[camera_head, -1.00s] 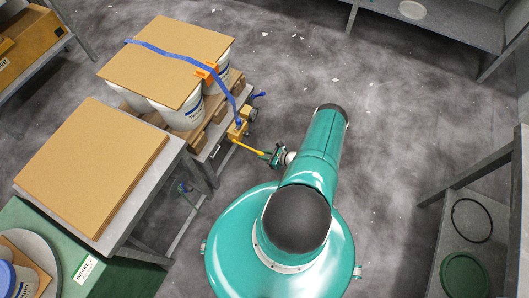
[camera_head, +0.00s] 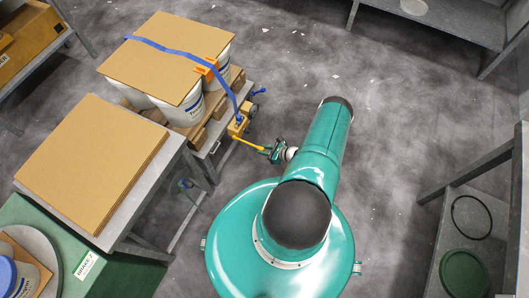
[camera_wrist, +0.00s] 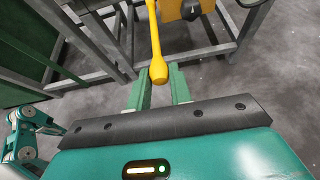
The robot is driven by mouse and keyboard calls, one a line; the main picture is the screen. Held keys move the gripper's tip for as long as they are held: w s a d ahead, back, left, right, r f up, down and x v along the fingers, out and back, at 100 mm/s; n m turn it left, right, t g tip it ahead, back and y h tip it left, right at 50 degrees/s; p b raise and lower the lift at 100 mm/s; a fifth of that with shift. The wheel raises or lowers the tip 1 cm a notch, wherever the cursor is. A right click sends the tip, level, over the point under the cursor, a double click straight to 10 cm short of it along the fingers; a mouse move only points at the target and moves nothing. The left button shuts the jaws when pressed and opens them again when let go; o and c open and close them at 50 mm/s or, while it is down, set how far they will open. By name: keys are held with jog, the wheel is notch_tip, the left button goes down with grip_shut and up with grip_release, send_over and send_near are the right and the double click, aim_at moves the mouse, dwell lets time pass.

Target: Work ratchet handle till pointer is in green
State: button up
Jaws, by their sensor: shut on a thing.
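The yellow ratchet handle (camera_head: 248,143) sticks out to the right from the yellow ratchet body (camera_head: 237,125) at the pallet's near right corner. My gripper (camera_head: 278,152) is shut on the handle's free end. In the wrist view the handle's rounded tip (camera_wrist: 158,70) sits between the two green fingers of my gripper (camera_wrist: 159,88). A blue strap (camera_head: 175,52) runs from the ratchet up over the board on the pails. An orange piece (camera_head: 206,69) sits on the strap at the board's edge. I cannot make out a pointer or a green zone.
White pails (camera_head: 186,108) stand on a wooden pallet (camera_head: 222,100) under a brown board (camera_head: 165,55). A table with stacked boards (camera_head: 95,160) stands at left. A green box (camera_head: 60,245) is at lower left. A shelf (camera_head: 475,190) stands at right.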

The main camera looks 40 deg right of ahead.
jog(key=shift+d+r, duration=0.1)
jog(key=shift+r, duration=0.9)
jog(key=shift+w+a+r, duration=0.1)
jog(key=shift+w+r, duration=0.15)
jog(key=shift+r, duration=0.55)
jog(key=shift+w+a+r, duration=0.1)
jog(key=shift+w+r, duration=0.15)
jog(key=shift+r, duration=0.5)
jog(key=shift+w+a+r, duration=0.1)
jog(key=shift+w+r, duration=0.15)
jog(key=shift+r, duration=0.55)
notch_tip(320, 180, down, 6)
jog(key=s, duration=0.1)
jog(key=shift+s+d, duration=0.3)
jog(key=shift+d, duration=0.05)
